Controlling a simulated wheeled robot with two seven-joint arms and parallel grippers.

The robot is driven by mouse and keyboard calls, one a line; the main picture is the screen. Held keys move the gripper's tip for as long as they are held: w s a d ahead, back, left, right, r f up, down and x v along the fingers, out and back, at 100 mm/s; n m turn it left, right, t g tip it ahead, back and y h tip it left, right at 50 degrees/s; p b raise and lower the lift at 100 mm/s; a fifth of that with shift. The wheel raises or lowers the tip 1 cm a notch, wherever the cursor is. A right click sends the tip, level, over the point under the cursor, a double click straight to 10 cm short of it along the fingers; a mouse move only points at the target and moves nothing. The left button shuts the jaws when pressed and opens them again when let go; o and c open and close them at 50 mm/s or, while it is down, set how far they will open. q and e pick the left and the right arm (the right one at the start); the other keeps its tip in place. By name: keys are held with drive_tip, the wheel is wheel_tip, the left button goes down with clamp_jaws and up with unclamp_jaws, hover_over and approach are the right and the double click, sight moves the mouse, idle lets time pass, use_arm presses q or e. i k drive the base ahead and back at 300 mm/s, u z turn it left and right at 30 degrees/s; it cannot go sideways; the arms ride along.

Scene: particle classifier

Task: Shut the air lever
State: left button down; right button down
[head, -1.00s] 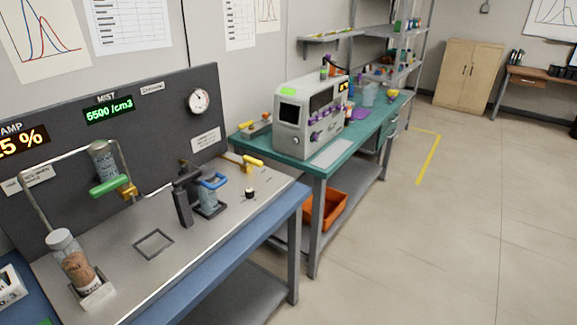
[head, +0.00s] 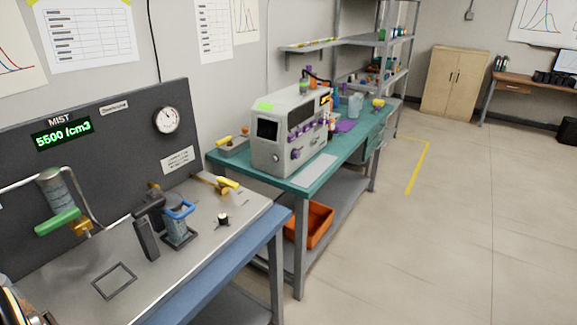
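A yellow-handled lever (head: 228,183) on a brass fitting sits at the back right of the grey bench top, near the upright panel. A green-handled lever (head: 57,221) with a brass fitting hangs at the left by a clear cylinder and bent pipe. The labels are too small to read, so I cannot tell for certain which is the air lever. Neither of my grippers can be made out. A dark rounded part, cut off at the lower left corner, may belong to my arm.
A blue-handled device (head: 178,224) and dark upright block (head: 146,238) stand mid-bench, with a black knob (head: 222,219) to their right. The mist display (head: 63,133) reads 5500 /cm3. A green-topped bench (head: 232,160) adjoins behind. Open floor lies right.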

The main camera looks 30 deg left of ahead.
sight(222, 182)
drive_tip(key=z, duration=0.25)
drive_tip(key=i, duration=0.85)
drive_tip(key=u, duration=0.95)
drive_tip(key=i, duration=0.55)
drive_tip(key=u, duration=0.65)
